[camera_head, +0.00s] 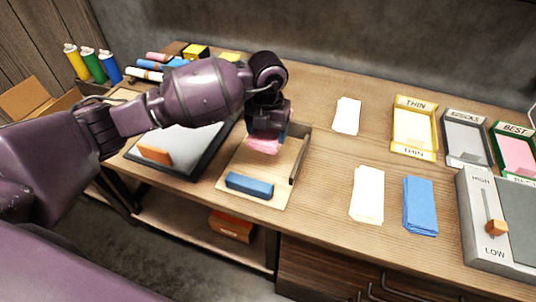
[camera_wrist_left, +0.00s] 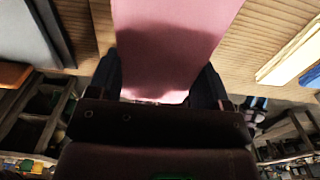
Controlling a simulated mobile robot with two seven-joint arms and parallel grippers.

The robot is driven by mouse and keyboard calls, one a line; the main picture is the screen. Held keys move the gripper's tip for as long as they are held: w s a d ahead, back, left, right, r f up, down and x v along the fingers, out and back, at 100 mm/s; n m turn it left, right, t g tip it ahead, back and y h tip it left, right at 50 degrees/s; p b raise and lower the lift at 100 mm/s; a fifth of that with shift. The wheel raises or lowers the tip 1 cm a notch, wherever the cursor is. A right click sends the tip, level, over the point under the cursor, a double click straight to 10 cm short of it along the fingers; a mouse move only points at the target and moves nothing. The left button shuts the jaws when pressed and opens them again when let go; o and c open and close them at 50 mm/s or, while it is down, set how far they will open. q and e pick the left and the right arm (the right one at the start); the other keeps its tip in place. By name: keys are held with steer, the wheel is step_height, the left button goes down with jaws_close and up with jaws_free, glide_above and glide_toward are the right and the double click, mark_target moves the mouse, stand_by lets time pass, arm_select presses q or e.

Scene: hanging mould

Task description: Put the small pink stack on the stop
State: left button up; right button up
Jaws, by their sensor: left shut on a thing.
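The small pink stack (camera_head: 264,144) is in my left gripper (camera_head: 266,130), over the back part of a pale wooden board. In the left wrist view the pink stack (camera_wrist_left: 170,45) lies between the two dark fingers, which are shut on it. The stop appears to be this board with raised edges (camera_head: 299,158), its dark inner wall along the right side. A blue block (camera_head: 250,185) lies near the board's front edge. I cannot tell whether the stack touches the board. My gripper hides part of the stack and the board's back. My right gripper is not in view.
A dark-framed grey pad (camera_head: 195,150) with an orange block (camera_head: 154,154) lies left of the board. White stacks (camera_head: 367,195) and a blue stack (camera_head: 420,206) lie to the right. Labelled trays (camera_head: 415,127) and a HIGH/LOW lever panel (camera_head: 483,235) stand farther right. Bottles (camera_head: 94,65) stand back left.

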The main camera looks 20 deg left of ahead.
mark_target(267, 161)
arm_select(q)
step_height(267, 161, down, 3)
steer(key=shift+f, duration=0.1)
step_height(267, 161, down, 6)
steer(key=shift+r+b, duration=0.15)
steer(key=shift+b, duration=0.5)
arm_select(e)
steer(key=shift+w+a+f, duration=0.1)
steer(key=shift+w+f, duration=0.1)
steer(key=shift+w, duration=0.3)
